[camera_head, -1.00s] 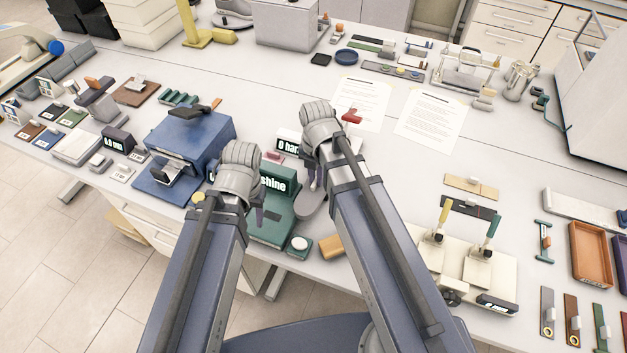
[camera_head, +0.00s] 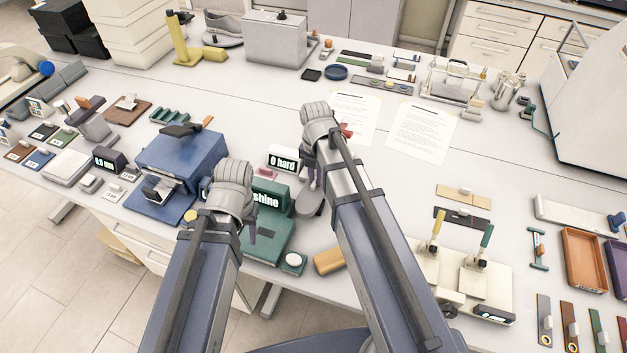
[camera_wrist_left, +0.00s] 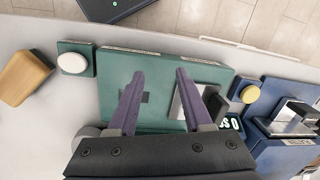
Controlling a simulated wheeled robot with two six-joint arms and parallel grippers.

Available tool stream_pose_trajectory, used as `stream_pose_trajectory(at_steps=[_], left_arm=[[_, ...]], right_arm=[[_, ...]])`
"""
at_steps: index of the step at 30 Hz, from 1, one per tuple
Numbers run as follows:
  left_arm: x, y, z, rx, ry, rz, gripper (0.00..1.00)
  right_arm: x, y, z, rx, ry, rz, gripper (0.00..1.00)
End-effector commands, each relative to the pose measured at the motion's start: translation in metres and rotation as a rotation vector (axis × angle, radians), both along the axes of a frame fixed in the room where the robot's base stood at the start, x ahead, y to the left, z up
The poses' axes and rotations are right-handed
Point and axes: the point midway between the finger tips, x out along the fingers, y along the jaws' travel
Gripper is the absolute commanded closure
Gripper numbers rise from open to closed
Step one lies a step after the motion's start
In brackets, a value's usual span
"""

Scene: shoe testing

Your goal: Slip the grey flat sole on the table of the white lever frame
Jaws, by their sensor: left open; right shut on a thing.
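A grey flat sole (camera_head: 309,204) shows beneath my right gripper (camera_head: 311,180), beside the green shine device (camera_head: 266,236). The gripper is shut on it; the arm hides much of the grip, and I cannot tell whether the sole is clear of the table. My left gripper (camera_head: 251,230) is open and empty over the green device. Its two purple fingers stand apart in the left wrist view (camera_wrist_left: 157,88). A white frame (camera_head: 455,82) with an upper bar stands at the back right. Nearer, a cream fixture (camera_head: 430,262) has a yellow and a green lever.
A blue machine (camera_head: 182,150) stands left of my left gripper. An orange block (camera_head: 328,261) and a white-topped green pad (camera_head: 292,262) lie near the front edge. Paper sheets (camera_head: 421,131) lie behind my right arm.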

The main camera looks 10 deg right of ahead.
Motion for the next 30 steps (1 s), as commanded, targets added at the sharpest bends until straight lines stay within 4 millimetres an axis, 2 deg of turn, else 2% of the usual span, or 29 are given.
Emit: stream_pose_trajectory(at_steps=[4, 12, 27, 28, 30], left_arm=[[0.000, 0.000, 0.000, 0.000, 0.000, 0.000, 0.50], [0.000, 0.000, -0.014, 0.000, 0.000, 0.001, 0.50], [0.000, 0.000, -0.016, 0.000, 0.000, 0.001, 0.50], [0.000, 0.000, -0.016, 0.000, 0.000, 0.001, 0.50], [0.000, 0.000, -0.016, 0.000, 0.000, 0.001, 0.50]], right_arm=[[0.008, -0.005, 0.000, 0.000, 0.000, -0.001, 1.00], [0.006, -0.004, -0.014, -0.001, -0.001, 0.000, 1.00], [0.006, -0.004, -0.016, -0.001, -0.001, 0.000, 1.00], [0.006, -0.004, -0.016, -0.001, -0.001, 0.000, 0.86], [0.006, -0.004, -0.016, -0.001, -0.001, 0.000, 0.78]])
